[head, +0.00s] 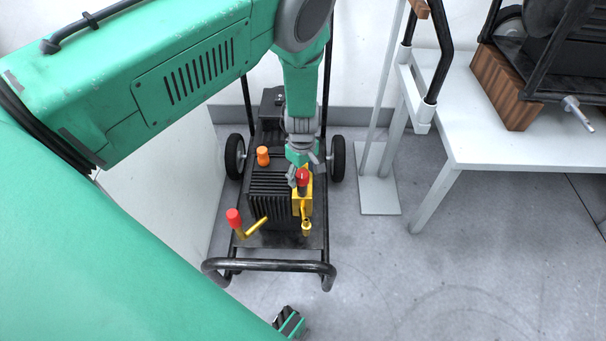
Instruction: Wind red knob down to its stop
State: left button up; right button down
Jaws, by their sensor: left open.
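A red knob (303,176) sits on top of a yellow valve block (303,203) at the right side of the black washer pump (275,190). My left gripper (303,169) comes down from above and is open, with its fingers at the knob. The gripper covers the far side of the knob, and I cannot tell if the fingers touch it. A second red grip (234,218) is on the end of a yellow lever to the left.
An orange cap (263,155) stands on the pump. The black cart handle (268,265) is at the front. A white table (510,135) with a wood block (505,90) stands right, beside a grey post base (379,195). The floor at lower right is clear.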

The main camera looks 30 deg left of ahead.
aim_at(302, 173)
pick_arm(q)
notch_tip(302, 173, up, 12)
jog(key=shift+f, duration=0.25)
dwell(0.3)
jog(key=s+a+f+m+y+p, duration=0.1)
jog(key=s+f+m+p, duration=0.1)
jog(key=s+m, duration=0.5)
jog(key=s+a+f+m+y+p, duration=0.1)
jog(key=s+f+m+p, duration=0.15)
jog(key=s, duration=0.95)
jog(key=s+d+r+m+h+p, duration=0.1)
jog(key=s+d+r+m, duration=0.1)
jog(key=s, duration=0.3)
jog(key=s+d+r+m+h+p, duration=0.1)
jog(key=s+d+r+m, duration=0.1)
jog(key=s, duration=0.4)
jog(key=d+m, duration=0.1)
jog(key=m, duration=0.1)
jog(key=shift+d+r+m+t, duration=0.15)
jog(key=shift+r+m+t, duration=0.1)
jog(key=shift+m+t, duration=0.1)
jog(key=shift+s, duration=0.1)
